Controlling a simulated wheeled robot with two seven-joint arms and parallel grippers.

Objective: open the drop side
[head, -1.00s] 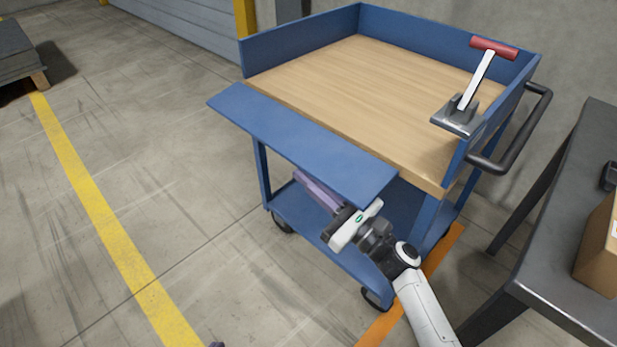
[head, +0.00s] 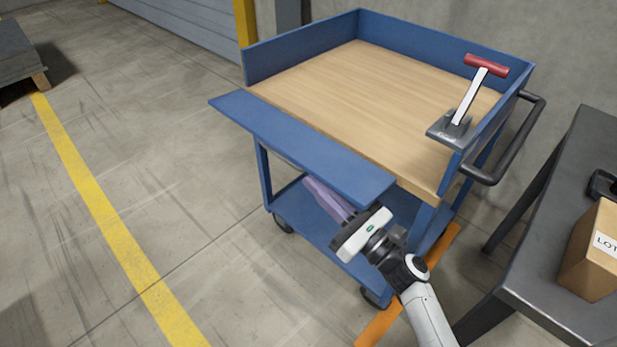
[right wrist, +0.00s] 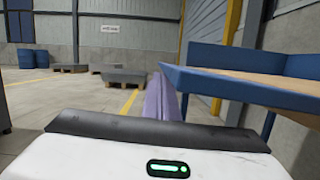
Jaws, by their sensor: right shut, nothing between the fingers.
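The drop side (head: 300,145) is a long blue panel along the cart's near-left edge. It sticks outward from the wooden bed (head: 370,95), roughly level, instead of standing up like the other blue sides. It also shows from close by in the right wrist view (right wrist: 235,84). My right gripper (head: 310,183) is shut and empty. Its purple fingers lie under the panel's near end, partly hidden by it; I cannot tell whether they touch. The fingers also show in the right wrist view, left of the panel's corner. My left gripper is not in view.
A white lever with a red grip (head: 486,65) stands on a grey base at the bed's right corner. A black push handle (head: 510,150) is beside it. A dark table (head: 545,270) with a cardboard box (head: 590,250) is at right.

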